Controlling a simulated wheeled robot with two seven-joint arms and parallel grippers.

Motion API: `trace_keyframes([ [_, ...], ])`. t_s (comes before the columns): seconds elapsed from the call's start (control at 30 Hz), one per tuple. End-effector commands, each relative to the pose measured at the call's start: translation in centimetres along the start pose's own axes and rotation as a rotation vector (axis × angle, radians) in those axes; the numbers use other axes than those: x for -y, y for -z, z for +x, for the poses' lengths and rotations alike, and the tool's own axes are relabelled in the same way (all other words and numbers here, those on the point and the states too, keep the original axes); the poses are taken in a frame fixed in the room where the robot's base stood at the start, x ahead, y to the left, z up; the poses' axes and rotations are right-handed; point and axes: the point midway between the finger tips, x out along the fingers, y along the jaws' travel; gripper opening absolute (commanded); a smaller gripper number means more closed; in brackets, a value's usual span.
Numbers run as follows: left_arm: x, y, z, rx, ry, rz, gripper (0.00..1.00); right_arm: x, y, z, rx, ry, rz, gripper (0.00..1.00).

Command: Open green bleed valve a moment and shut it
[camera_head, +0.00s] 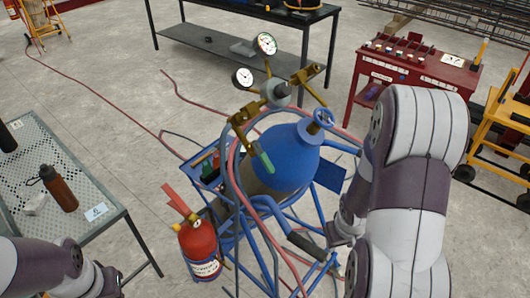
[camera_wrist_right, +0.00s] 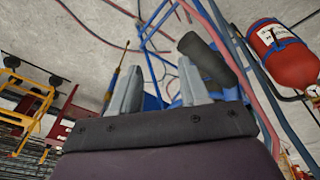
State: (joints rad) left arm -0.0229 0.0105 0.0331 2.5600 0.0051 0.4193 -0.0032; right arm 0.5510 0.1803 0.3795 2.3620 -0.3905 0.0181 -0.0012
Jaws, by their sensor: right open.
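The green bleed valve (camera_head: 262,158) is a small green-handled part below the brass fittings (camera_head: 245,115), left of the blue cylinder (camera_head: 287,155) in the head view. Two round gauges (camera_head: 265,44) stand above it. My right gripper (camera_wrist_right: 157,82) has its two fingers apart with nothing clearly between them. It is near the cart's dark handle grip (camera_wrist_right: 205,62), low and away from the valve. The valve cannot be made out in the wrist view. Part of my left arm shows at lower left, without clear fingers.
A blue cart frame (camera_head: 262,240) with red hoses surrounds the cylinder. A red extinguisher (camera_head: 198,245) is at its left. A perforated table (camera_head: 75,195) holds a brown bottle (camera_head: 58,188). A red cabinet (camera_head: 415,75) stands at upper right. Hoses cross the floor.

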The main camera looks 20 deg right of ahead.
Motion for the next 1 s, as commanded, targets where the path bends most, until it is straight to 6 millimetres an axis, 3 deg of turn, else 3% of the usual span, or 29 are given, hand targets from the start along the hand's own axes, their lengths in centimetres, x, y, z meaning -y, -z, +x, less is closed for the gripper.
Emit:
trace_keyframes([
  [0.03,0.0,0.2,-1.4,0.000,0.000,0.000,0.00,-1.8,1.2,0.5,-0.099,0.011,-0.030,0.45],
  [0.07,0.0,0.2,-1.7,0.000,0.000,0.000,0.00,-2.3,2.2,1.1,-0.181,0.028,-0.063,0.45],
  [0.17,0.0,0.3,-2.4,0.000,0.000,0.000,0.00,-1.8,5.7,1.2,-0.498,0.141,-0.179,0.45],
  [0.3,0.0,0.3,-2.5,0.001,0.000,0.000,0.00,3.1,9.3,-3.3,-0.964,0.402,-0.331,0.45],
  [0.43,0.0,0.3,-2.4,0.001,0.000,0.000,0.00,5.9,10.4,-9.0,-1.245,0.586,-0.411,0.45],
  [0.5,0.0,0.3,-2.4,0.001,0.000,0.000,0.00,6.4,10.5,-10.7,-1.316,0.631,-0.413,0.45],
  [0.6,0.0,0.3,-2.7,0.001,0.000,0.000,0.00,6.8,11.2,-11.5,-1.352,0.646,-0.405,0.45],
  [1.0,0.0,0.6,-5.5,0.001,0.000,0.000,0.00,12.6,18.1,-10.9,-1.349,0.646,-0.407,0.45],
])
